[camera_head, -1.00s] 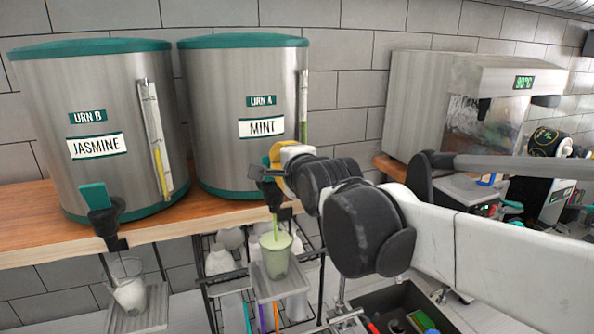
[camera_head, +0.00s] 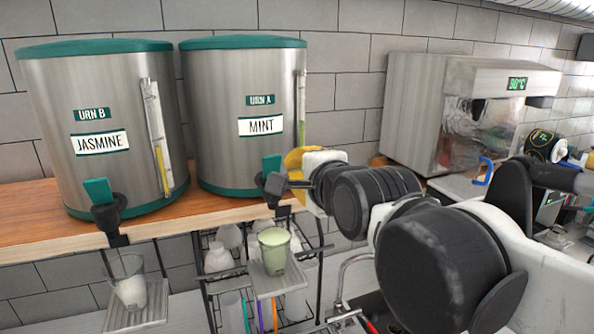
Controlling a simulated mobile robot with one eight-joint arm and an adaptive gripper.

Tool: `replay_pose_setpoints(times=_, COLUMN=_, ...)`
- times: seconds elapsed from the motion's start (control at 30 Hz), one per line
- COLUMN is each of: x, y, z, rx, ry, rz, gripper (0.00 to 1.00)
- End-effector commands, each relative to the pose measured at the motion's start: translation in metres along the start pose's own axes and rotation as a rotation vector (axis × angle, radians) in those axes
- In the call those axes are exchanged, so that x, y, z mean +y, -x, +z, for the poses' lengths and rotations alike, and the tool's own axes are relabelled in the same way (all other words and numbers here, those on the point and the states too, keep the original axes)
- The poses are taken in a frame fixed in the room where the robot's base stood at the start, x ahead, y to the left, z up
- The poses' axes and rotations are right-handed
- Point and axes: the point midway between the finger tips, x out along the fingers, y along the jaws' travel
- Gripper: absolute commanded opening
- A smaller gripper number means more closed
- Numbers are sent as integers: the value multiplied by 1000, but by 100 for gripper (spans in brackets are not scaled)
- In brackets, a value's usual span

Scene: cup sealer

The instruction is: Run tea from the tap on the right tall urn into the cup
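The right tall urn (camera_head: 225,125) is steel with a teal lid and labels reading URN A and MINT. Its tap has a teal lever (camera_head: 271,163), which stands upright. The clear cup (camera_head: 273,254) stands upright on a small shelf below this tap and holds pale green tea close to its rim. No stream shows between the tap and the cup. My gripper (camera_head: 279,186), with dark fingers and a yellow part behind them, is at the right side of the tap, close to the lever. Its fingers overlap the dark tap body, so contact and opening are unclear.
Urn B (camera_head: 95,110), labelled JASMINE, stands to the left, with another cup (camera_head: 130,286) under its tap. A wire rack (camera_head: 210,270) with white cups is below the counter (camera_head: 150,222). A steel machine (camera_head: 425,110) stands at the right.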

Motion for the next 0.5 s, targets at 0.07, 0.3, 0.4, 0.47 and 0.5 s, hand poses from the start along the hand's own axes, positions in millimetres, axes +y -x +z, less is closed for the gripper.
replay_pose_setpoints(times=0.07, x=2, y=9, z=0, rx=0, ry=0, rz=0, gripper=0)
replay_pose_setpoints(times=0.3, x=1, y=18, z=0, rx=0, ry=0, rz=0, gripper=0)
replay_pose_setpoints(times=0.4, x=1, y=18, z=0, rx=0, ry=0, rz=0, gripper=0)
replay_pose_setpoints(times=0.47, x=1, y=18, z=0, rx=0, ry=0, rz=0, gripper=0)
replay_pose_setpoints(times=0.5, x=1, y=18, z=0, rx=0, ry=0, rz=0, gripper=0)
